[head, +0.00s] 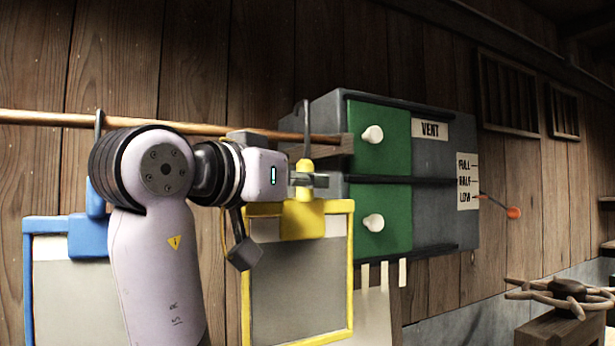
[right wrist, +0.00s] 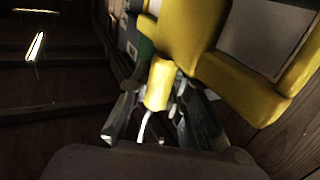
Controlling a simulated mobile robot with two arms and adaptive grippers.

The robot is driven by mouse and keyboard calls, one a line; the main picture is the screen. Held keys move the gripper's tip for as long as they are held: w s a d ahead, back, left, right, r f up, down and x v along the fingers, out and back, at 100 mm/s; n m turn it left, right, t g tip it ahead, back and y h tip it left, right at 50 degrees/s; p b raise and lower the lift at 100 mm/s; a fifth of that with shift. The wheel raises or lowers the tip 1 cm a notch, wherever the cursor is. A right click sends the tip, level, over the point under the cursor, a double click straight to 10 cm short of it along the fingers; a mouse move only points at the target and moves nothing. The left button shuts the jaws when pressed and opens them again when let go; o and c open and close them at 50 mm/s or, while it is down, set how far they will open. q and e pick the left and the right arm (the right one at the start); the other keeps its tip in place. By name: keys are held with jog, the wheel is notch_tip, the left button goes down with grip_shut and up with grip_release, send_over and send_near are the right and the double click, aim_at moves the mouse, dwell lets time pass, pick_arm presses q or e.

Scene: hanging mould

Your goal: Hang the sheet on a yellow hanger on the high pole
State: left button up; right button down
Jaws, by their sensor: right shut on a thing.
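The yellow hanger (head: 305,220) carries a grey sheet (head: 298,285) with a yellow border, which hangs below it roughly upright. My right gripper (head: 312,181) is shut on the hanger's yellow stem, just under its dark hook (head: 306,120). In the right wrist view the yellow stem (right wrist: 158,85) sits between the fingers (right wrist: 155,115). The high wooden pole (head: 230,131) runs across from the left edge to a wooden bracket. The hook's top shows above the pole's line; whether it touches the pole cannot be told. My left gripper is not in view.
A blue hanger (head: 88,235) with a blue-edged sheet hangs on the pole at left, partly behind my right arm. A grey vent box (head: 440,215) with green panels (head: 380,140) and white knobs stands right of the yellow hanger.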

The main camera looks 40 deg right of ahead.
jog(key=w+d+f+p, duration=0.1)
jog(key=w+p, duration=0.1)
jog(key=w, duration=0.5)
jog(key=shift+w+d+f, duration=0.35)
jog(key=shift+w+d, duration=0.05)
dwell(0.3)
jog(key=c, duration=1.4)
grip_release()
jog(key=v, duration=1.2)
